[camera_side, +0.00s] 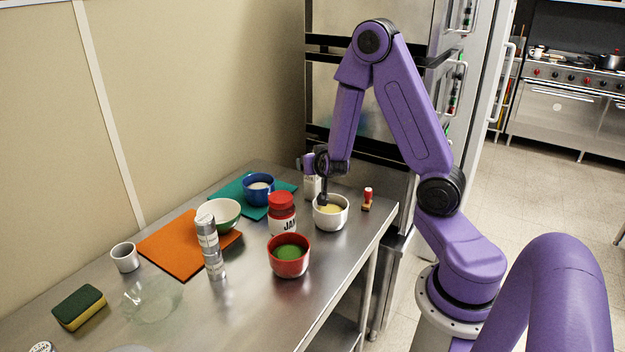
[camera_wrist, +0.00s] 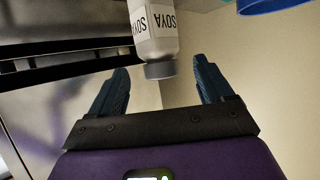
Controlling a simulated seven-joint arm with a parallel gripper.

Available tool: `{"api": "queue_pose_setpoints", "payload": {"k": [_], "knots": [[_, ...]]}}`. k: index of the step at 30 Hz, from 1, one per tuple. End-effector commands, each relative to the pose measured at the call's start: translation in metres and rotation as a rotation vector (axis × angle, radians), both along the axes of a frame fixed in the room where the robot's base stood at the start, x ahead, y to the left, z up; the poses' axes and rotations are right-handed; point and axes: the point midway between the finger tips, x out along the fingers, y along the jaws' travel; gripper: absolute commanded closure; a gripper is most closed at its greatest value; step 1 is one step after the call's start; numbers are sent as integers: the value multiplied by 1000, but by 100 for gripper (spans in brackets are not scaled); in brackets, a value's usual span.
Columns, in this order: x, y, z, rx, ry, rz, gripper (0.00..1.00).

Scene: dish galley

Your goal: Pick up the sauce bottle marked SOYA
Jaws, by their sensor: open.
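The sauce bottle marked SOYA (camera_wrist: 153,30) has a white label and a grey cap, and appears cap-down in the wrist view. Its cap lies between my fingertips in that picture; I cannot tell whether they touch it. In the side view the pale bottle (camera_side: 312,188) stands at the far end of the steel table, partly hidden by my gripper (camera_side: 322,190). My gripper is close beside it, behind the white bowl. In the wrist view my gripper (camera_wrist: 160,70) has its two dark fingers spread wide, with nothing clamped.
Close by are a white bowl (camera_side: 330,224) with yellow contents, a red-lidded jar (camera_side: 282,222), a red bowl (camera_side: 289,269) and a small red-topped item (camera_side: 367,197). A blue bowl (camera_side: 258,198) is on a teal mat (camera_side: 233,190). The wall borders the table's left side.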

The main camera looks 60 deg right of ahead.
Motion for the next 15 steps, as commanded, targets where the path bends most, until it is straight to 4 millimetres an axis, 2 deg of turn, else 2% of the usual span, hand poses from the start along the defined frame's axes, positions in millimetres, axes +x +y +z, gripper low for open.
{"api": "queue_pose_setpoints", "payload": {"k": [15], "knots": [[36, -37, -25, 1, 1, 0, 20]]}}
